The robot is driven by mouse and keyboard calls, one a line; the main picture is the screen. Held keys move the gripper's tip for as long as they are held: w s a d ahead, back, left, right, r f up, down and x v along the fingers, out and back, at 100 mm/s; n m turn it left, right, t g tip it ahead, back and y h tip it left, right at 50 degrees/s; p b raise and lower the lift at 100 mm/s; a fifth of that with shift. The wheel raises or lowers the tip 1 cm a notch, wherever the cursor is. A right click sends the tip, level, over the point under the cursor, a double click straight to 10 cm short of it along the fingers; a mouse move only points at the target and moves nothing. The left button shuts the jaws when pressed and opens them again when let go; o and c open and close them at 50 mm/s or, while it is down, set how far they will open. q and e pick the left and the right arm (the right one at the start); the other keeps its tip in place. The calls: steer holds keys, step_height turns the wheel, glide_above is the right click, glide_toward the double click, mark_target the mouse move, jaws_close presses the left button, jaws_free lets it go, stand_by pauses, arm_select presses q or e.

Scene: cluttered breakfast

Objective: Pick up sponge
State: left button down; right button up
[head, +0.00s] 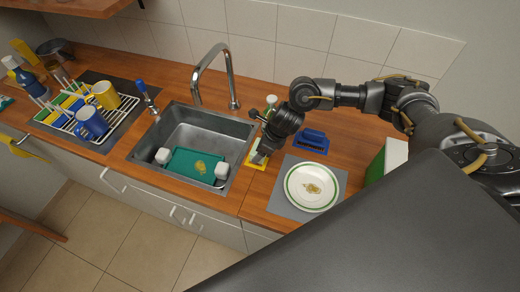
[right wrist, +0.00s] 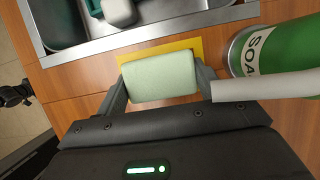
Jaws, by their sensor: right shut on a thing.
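The sponge (right wrist: 162,76) is a pale green block in the right wrist view. It sits between the two fingers of my right gripper (right wrist: 160,88), which is shut on it. Under it is a yellow patch (right wrist: 190,46) on the wooden counter; I cannot tell whether the sponge still touches it. In the head view my right gripper (head: 259,157) points down over this patch (head: 258,166), just right of the sink, and mostly hides the sponge.
A green soap bottle (right wrist: 275,52) stands close beside the right finger. The sink (head: 208,132) holds a teal board (head: 194,163). A plate (head: 312,187) on a grey mat and a blue object (head: 312,138) stand to the right. A dish rack (head: 75,120) with mugs is left.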

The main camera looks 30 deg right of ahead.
steer(key=shift+r+p, duration=0.4)
steer(key=shift+r, duration=0.15)
steer(key=r, duration=0.1)
steer(key=r+p, duration=0.2)
steer(key=shift+s+a, duration=0.3)
steer(key=shift+a, duration=0.05)
steer(key=s+a+p, duration=0.1)
steer(key=s+a, duration=0.2)
steer(key=a, duration=0.1)
steer(key=s+a+p, duration=0.2)
steer(key=s+a, duration=0.1)
steer(key=s, duration=0.1)
steer(key=s+a+p, duration=0.2)
steer(key=s+a, duration=0.1)
steer(key=a, duration=0.1)
steer(key=shift+s+a+f, duration=0.15)
steer(key=shift+a, duration=0.15)
steer(key=shift+s+a+f+p, duration=0.1)
steer(key=shift+s+a+p, duration=0.25)
steer(key=shift+s+a, duration=0.25)
steer(key=shift+o, duration=1.2)
steer(key=shift+c, duration=0.9)
